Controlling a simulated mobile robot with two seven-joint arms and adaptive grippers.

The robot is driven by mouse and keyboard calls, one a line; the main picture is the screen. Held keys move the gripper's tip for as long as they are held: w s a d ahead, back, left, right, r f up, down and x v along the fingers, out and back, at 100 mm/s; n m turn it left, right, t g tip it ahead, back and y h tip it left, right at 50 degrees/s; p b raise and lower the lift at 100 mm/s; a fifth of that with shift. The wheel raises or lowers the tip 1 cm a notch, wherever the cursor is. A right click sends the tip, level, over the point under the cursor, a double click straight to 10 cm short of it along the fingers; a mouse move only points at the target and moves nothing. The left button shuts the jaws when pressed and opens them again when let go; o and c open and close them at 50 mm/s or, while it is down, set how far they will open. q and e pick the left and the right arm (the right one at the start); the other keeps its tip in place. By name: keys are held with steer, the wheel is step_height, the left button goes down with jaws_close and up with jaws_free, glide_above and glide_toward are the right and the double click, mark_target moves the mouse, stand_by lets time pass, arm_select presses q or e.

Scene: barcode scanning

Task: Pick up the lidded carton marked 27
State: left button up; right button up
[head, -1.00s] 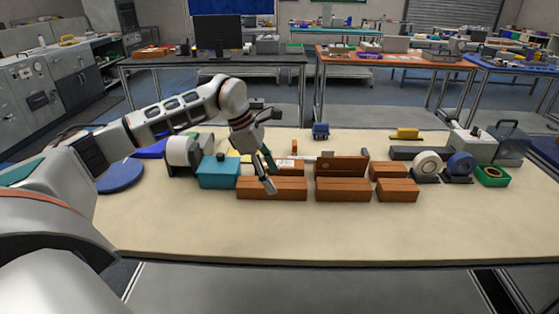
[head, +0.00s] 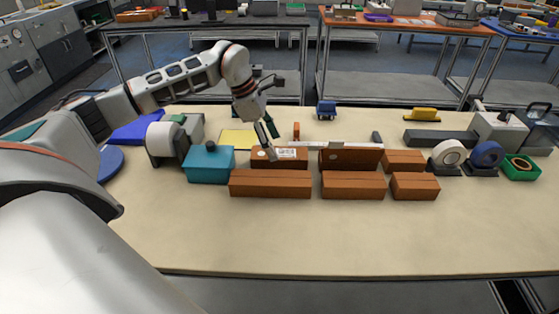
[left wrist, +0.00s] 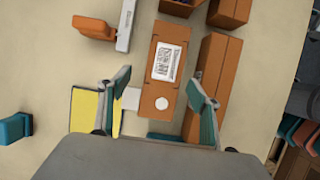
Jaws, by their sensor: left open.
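Several brown cartons stand in two rows on the table. A back-row carton (head: 294,161) has a white printed label on top; the left wrist view shows the same carton (left wrist: 170,50) with its barcode-like label and a round white spot. I cannot read a number 27 on any carton. My left gripper (head: 268,142) is open above the left end of the labelled carton. In the left wrist view its fingers (left wrist: 160,92) are spread to either side of that carton's near end; contact cannot be told. My right gripper is not in view.
A front carton (head: 270,184) and a taller back-row carton (head: 350,159) stand close by. A teal box (head: 208,167) and a yellow pad (head: 238,139) are to the left, tape rolls (head: 448,154) to the right. The table front (head: 320,235) is clear.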

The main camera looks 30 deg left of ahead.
mark_target(278, 153)
arm_select(q)
steer(key=x, duration=0.5)
steer(key=shift+s+d, duration=0.2)
steer(key=shift+c, duration=0.3)
steer(key=c, duration=1.2)
steer(key=shift+o, duration=0.2)
steer(key=shift+r, duration=0.1)
